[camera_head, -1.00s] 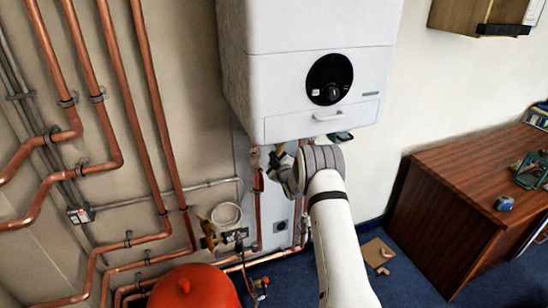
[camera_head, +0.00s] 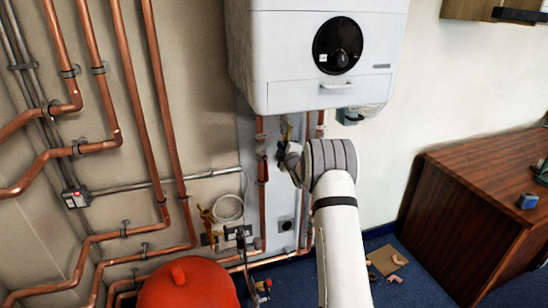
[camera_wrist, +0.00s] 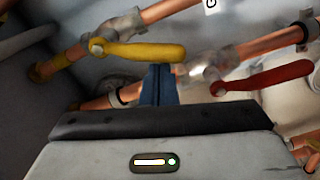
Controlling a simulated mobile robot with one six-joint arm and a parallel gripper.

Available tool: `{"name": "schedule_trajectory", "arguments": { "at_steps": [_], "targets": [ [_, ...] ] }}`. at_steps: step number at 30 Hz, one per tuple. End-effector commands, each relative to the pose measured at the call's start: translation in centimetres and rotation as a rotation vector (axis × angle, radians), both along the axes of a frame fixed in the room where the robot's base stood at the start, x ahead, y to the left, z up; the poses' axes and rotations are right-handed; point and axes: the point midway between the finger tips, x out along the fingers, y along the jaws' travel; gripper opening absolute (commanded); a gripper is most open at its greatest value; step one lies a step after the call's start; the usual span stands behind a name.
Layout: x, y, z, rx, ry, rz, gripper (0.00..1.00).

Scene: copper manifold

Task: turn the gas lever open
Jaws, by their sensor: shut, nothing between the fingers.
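The yellow lever (camera_wrist: 140,51) lies across the upper middle of the wrist view, its pivot at the left end on a copper pipe valve. Its grip also shows as a small yellow bit in the head view (camera_head: 288,132), under the boiler. My gripper (camera_wrist: 158,72) is shut and empty. Its dark blue fingertips are right beside the lever's free end, below it in the wrist view; I cannot tell whether they touch. In the head view my wrist (camera_head: 290,160) hides most of the valve.
A red lever (camera_wrist: 264,77) on a neighbouring copper pipe is close to the right of my fingers. The white boiler (camera_head: 320,60) hangs just above my arm. A red vessel (camera_head: 188,285) stands lower left, and a wooden desk (camera_head: 480,200) stands right.

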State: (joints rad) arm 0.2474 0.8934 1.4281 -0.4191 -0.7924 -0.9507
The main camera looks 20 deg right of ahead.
Motion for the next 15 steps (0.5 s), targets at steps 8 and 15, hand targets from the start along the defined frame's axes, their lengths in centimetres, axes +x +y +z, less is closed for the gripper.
{"name": "schedule_trajectory", "arguments": {
  "at_steps": [8, 15],
  "targets": [
    [-0.2, -2.0, -1.3, -0.175, -0.012, -0.013, 0.0],
    [-0.2, -2.8, -1.2, -0.279, -0.016, -0.017, 0.0]
  ]
}}
